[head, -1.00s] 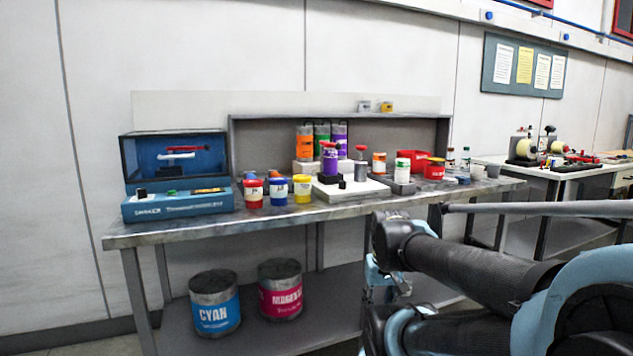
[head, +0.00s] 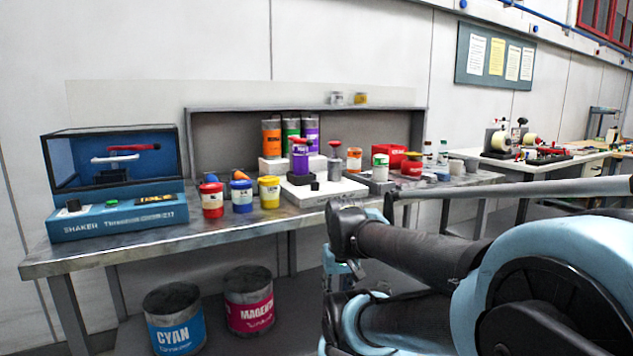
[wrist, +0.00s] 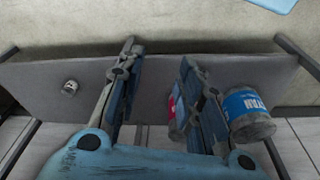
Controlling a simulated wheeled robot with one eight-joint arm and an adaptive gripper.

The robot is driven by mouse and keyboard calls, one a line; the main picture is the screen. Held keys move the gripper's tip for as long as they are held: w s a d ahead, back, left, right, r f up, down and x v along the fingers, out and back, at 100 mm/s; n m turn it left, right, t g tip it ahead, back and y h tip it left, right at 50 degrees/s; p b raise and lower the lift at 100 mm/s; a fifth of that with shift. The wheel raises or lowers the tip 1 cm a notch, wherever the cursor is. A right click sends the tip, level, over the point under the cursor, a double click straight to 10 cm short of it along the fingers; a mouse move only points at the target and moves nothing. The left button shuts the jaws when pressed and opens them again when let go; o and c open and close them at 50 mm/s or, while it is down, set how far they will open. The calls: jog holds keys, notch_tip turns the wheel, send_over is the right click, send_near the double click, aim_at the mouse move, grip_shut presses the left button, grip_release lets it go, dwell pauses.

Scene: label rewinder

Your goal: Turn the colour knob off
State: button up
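No knob labelled as the colour knob can be made out. A blue shaker (head: 118,215) stands at the left end of the near bench, with a dark knob (head: 73,206) and a green button (head: 112,203) on its front. A machine with pale rolls (head: 499,140), perhaps the label rewinder, stands on the far bench; its controls are too small to read. In the wrist view, my gripper (wrist: 158,60) is open and empty. Its fingers point over a grey lower shelf, apart from any knob.
The near bench (head: 240,228) carries several ink pots, bottles and a white stand (head: 322,192). Cyan (head: 175,318) and magenta (head: 248,298) cans stand below; the cyan can (wrist: 246,115) is beside my right finger. The far bench (head: 535,166) stands at the right.

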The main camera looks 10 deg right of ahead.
jog(key=shift+o, duration=0.6)
jog(key=shift+w+d, duration=0.1)
jog(key=shift+d, duration=0.05)
jog(key=shift+o, duration=0.9)
jog(key=shift+s+r, duration=0.25)
notch_tip(320, 180, up, 38)
jog(key=f+n+y, duration=0.1)
jog(key=n+y, duration=0.3)
jog(key=n, duration=0.9)
send_over(315, 186)
jog(key=s+d, duration=0.1)
jog(key=d, duration=0.6)
jog(key=x, duration=1.7)
jog(key=shift+s+a+r, duration=0.15)
jog(key=shift+s+a, duration=0.2)
jog(key=shift+c, duration=0.5)
jog(key=c, duration=1)
